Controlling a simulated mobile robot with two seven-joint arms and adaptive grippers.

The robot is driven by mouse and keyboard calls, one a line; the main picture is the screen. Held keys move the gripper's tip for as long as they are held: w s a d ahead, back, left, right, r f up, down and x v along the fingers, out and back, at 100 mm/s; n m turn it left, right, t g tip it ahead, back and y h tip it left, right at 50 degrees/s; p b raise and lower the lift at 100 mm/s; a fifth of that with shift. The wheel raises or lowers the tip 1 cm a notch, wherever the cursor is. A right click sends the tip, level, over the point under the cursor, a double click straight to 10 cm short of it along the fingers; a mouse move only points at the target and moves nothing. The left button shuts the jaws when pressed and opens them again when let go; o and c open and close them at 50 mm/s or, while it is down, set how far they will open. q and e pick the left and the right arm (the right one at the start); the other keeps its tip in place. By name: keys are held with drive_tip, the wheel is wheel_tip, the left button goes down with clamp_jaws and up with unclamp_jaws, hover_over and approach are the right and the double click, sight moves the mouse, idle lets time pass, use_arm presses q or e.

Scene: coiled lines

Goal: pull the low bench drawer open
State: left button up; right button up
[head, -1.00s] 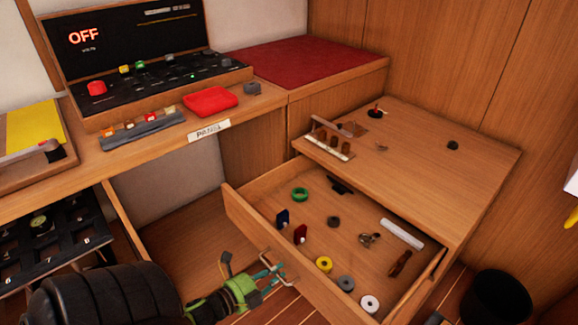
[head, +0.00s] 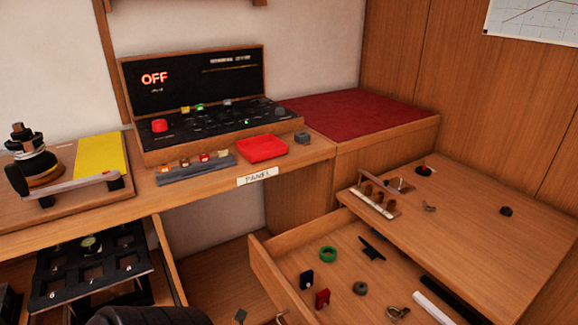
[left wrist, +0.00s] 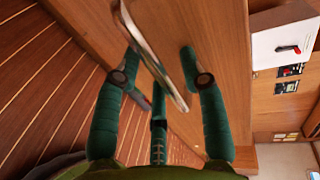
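The low bench drawer (head: 280,280) stands open at the lower right of the head view, below the bench top (head: 470,215). Its front runs off the bottom edge. In the left wrist view, the green fingers of my left gripper (left wrist: 162,75) are apart, with a metal bar handle (left wrist: 155,55) slanting between them. The handle is in front of a wooden face (left wrist: 215,30). I cannot tell whether the fingers touch the bar. In the head view only my black arm shows at the bottom, and the gripper is mostly cut off. My right gripper is not in view.
In the drawer lie a green ring (head: 328,254), a black cleat (head: 371,248), blue and red pieces and a white bar (head: 432,308). A panel box (head: 200,105) and red tray (head: 262,148) stand on the counter. A black rack (head: 90,262) is at lower left.

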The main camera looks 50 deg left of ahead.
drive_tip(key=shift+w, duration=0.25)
use_arm(q)
drive_tip(key=v, duration=1.2)
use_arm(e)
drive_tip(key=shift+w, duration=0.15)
